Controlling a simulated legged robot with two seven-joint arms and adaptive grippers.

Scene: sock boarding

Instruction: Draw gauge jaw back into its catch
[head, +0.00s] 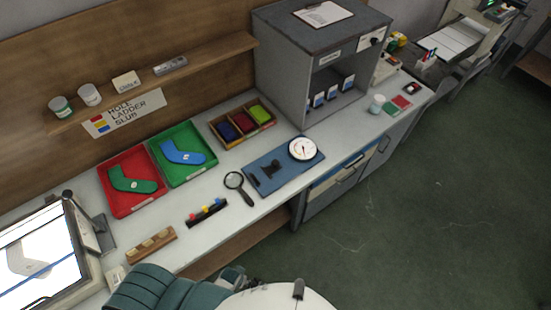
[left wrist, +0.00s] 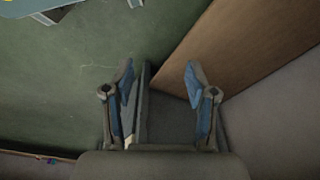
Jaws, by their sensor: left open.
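The gauge lies on a blue plate (head: 285,178) near the front edge of the bench. Its round white dial (head: 303,148) sits at the plate's right end. Black jaw parts (head: 268,168) stand on the plate left of the dial; they are too small to tell jaw from catch or how far apart they are. My left gripper (left wrist: 159,76) is open and empty in the left wrist view, with floor and a brown panel beyond it. The gauge is not in that view. My right gripper is not clearly in view.
A magnifying glass (head: 236,182) lies just left of the blue plate. A compartment box (head: 242,124), a green tray (head: 205,160) and a red tray (head: 118,205) lie behind and left. A grey cabinet (head: 290,68) stands behind the gauge. Open floor (head: 400,210) lies in front.

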